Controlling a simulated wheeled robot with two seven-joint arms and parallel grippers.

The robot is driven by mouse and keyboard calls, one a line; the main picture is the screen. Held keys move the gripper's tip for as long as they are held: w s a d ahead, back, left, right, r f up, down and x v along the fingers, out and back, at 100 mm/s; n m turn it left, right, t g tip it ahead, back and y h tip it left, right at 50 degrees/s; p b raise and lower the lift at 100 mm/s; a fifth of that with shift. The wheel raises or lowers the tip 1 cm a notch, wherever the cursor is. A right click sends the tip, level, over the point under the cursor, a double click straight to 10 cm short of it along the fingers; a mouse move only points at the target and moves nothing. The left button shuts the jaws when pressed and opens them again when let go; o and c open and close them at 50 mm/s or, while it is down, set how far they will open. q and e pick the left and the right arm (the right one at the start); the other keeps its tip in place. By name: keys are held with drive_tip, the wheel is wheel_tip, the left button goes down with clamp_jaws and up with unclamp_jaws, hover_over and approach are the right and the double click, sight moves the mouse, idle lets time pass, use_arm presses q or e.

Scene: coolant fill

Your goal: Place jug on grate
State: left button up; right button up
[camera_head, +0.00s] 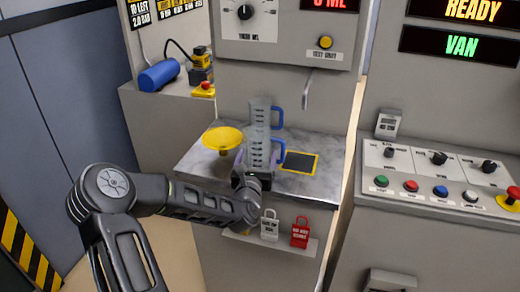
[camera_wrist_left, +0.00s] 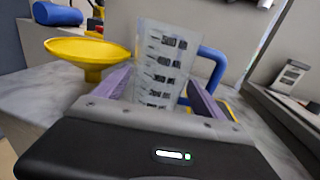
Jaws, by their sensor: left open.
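Two clear graduated jugs with blue handles show on the worktop in the head view: a front jug (camera_head: 259,153) and a rear jug (camera_head: 259,112) behind it. My left gripper (camera_head: 251,176) is at the front jug. In the left wrist view its purple fingers are open, one on each side of a jug (camera_wrist_left: 163,68) whose handle points right. I cannot tell whether the fingers touch it. The dark square with a yellow border (camera_head: 300,163), which looks like the grate, is bare, right of the front jug. My right gripper is not in view.
A yellow funnel (camera_head: 222,138) stands close left of the jugs. A spout (camera_head: 307,90) hangs above the worktop's right part. Padlocks (camera_head: 300,232) sit on a ledge below the front edge. A button console (camera_head: 440,178) stands at the right.

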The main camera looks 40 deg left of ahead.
sight(260, 127)
use_arm(q)
drive_tip(key=shift+w+a, duration=0.2)
drive_tip(key=shift+w, duration=0.1)
drive_tip(key=shift+p+x, duration=0.55)
drive_tip(key=shift+x, duration=2.05)
drive_tip(key=shift+f, duration=0.1)
drive_tip(key=c, duration=1.3)
wheel_tip(260, 127, up, 10)
drive_tip(key=shift+c, duration=0.2)
